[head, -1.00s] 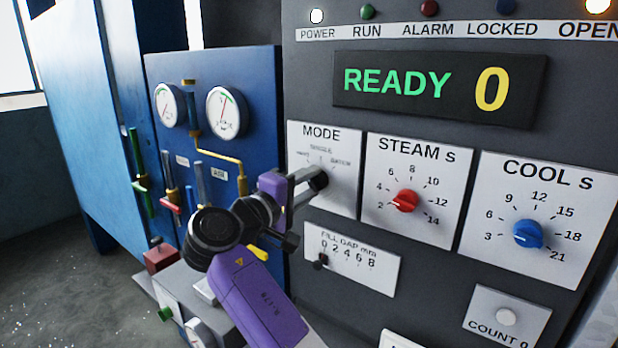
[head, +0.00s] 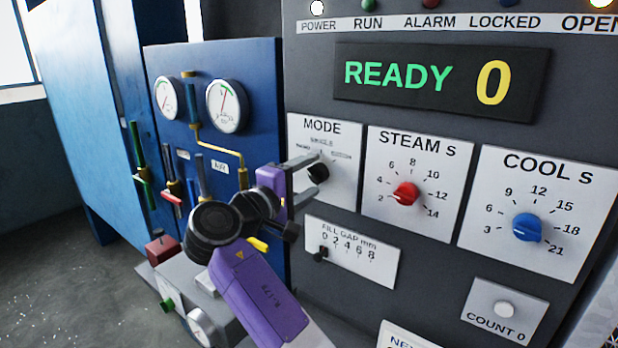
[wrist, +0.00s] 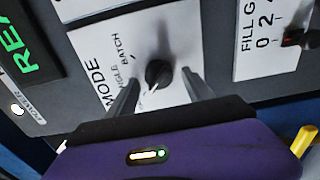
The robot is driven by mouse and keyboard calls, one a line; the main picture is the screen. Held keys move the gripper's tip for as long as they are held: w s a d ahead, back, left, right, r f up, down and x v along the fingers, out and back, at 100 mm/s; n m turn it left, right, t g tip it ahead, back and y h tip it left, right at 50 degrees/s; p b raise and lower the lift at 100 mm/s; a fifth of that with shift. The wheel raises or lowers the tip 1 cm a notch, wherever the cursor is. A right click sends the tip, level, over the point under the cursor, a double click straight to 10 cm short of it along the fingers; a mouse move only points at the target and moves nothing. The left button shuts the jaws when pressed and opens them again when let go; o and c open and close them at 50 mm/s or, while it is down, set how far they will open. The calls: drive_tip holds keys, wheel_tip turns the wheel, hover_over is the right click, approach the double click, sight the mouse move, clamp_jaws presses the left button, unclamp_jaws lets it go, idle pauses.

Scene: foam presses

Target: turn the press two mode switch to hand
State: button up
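The mode switch (head: 318,172) is a small black knob on a white MODE plate (head: 338,190) with three labels: a blurred left one, SINGLE and BATCH. My purple gripper (head: 309,175) is in front of the plate, open, its grey fingers apart. In the wrist view the knob (wrist: 158,73) stands between and just beyond the fingertips (wrist: 163,78), with no clear contact. A pale line at its lower left there points away from BATCH, toward the left label's side; that label is hidden or unreadable. No press number shows.
The red STEAM knob (head: 405,193) and blue COOL knob (head: 527,228) are to the right. The FILL GAP slider (head: 320,254) is just below. The display (head: 440,85) reads READY 0. Blue panel gauges (head: 226,105) and pipes stand to the left.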

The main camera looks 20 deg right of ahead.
drive_tip(key=b+v, duration=0.2)
drive_tip(key=v, duration=0.5)
drive_tip(key=shift+s+a+b, duration=0.25)
drive_tip(key=shift+a+b, duration=0.05)
drive_tip(key=shift+b, duration=0.05)
